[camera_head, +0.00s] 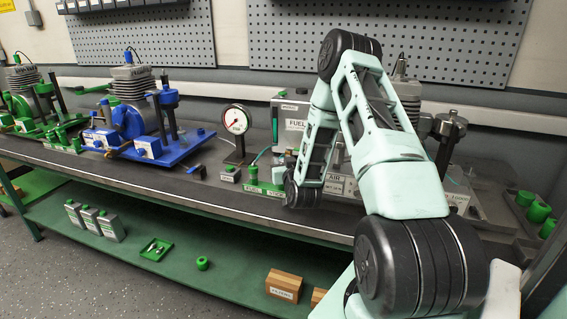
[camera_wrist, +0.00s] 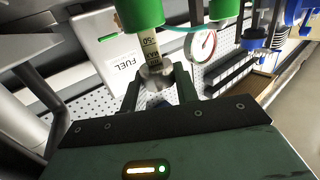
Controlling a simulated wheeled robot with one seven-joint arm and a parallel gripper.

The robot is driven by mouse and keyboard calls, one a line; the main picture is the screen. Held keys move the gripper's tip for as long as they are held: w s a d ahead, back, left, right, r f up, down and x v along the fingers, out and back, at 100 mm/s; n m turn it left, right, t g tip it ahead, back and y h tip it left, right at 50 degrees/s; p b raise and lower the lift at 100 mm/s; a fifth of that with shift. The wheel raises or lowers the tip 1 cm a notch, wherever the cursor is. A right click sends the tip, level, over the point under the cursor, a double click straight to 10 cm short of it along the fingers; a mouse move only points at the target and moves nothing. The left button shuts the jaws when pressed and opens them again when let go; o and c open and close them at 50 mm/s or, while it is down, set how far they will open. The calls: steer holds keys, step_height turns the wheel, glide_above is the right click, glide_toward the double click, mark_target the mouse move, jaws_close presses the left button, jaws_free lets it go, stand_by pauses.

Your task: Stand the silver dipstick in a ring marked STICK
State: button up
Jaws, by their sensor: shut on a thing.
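My gripper (camera_wrist: 157,76) is shut on the silver dipstick (camera_wrist: 150,46), a flat strip with dark marks and a rounded silver end between the fingertips, in the wrist view. The strip runs from the fingers to the rim of a green ring (camera_wrist: 140,12). Its far end is hidden there, and I cannot tell whether it is inside the ring or behind it. A second green ring (camera_wrist: 222,8) stands beside it. In the head view a green holder (camera_head: 263,189) has labels in front, one of them partly hidden by my arm. My fingers and the dipstick are hidden there.
The grey unit labelled FUEL (camera_head: 294,124) stands behind the holder. A pressure gauge (camera_head: 236,121) is to its left, with a blue engine stand (camera_head: 140,135) further left. Green cups (camera_head: 538,212) are at the right. Tins, a green tray (camera_head: 157,249) and wooden blocks lie on the lower shelf.

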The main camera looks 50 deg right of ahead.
steer(key=shift+f, duration=0.2)
steer(key=shift+f+b, duration=1.1)
steer(key=shift+b, duration=0.2)
steer(key=o, duration=1.5)
steer(key=shift+r, duration=0.15)
steer(key=shift+r+p, duration=2.1)
steer(key=shift+r, duration=1.3)
